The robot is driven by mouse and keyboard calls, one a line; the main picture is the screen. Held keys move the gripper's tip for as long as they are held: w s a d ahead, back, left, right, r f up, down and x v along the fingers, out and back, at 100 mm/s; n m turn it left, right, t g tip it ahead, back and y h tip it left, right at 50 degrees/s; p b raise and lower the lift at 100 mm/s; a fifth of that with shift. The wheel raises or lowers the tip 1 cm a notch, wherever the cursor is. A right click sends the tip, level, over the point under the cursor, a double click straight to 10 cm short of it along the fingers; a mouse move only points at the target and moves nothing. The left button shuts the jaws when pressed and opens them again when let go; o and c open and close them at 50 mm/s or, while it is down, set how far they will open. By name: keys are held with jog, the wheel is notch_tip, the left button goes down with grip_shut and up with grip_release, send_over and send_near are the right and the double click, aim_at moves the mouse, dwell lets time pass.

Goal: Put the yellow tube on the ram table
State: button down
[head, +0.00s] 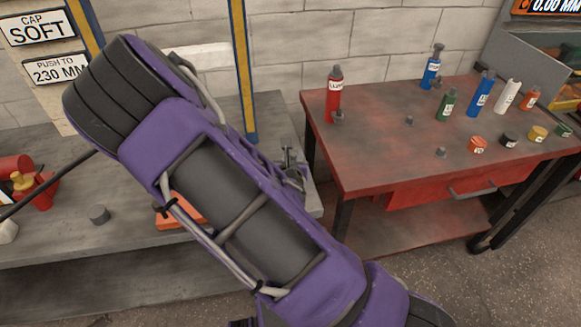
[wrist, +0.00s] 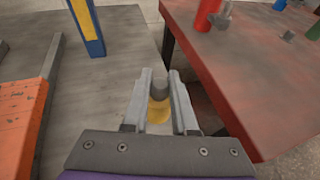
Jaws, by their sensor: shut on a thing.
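My gripper (wrist: 155,100) is shut on the yellow tube (wrist: 158,111), which has a grey cap and sits between the two fingers in the wrist view. They are over the gap between the grey bench (wrist: 115,65) and the red-topped table (wrist: 240,70). In the head view my purple arm crosses the middle, and the gripper's end (head: 290,160) shows by the bench's right edge; the tube is hard to make out there. Blue-and-yellow posts rise at the grey bench (head: 60,245). I cannot tell for sure which surface is the ram table.
The red-topped table (head: 370,155) bears a red bottle (head: 334,95), several other bottles and small pots toward its right. A post (head: 243,70) stands close behind my arm.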

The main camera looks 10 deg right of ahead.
jog(key=shift+f+b, duration=0.55)
jog(key=shift+f, duration=1.35)
jog(key=shift+f, duration=0.15)
jog(key=c, duration=0.7)
grip_release()
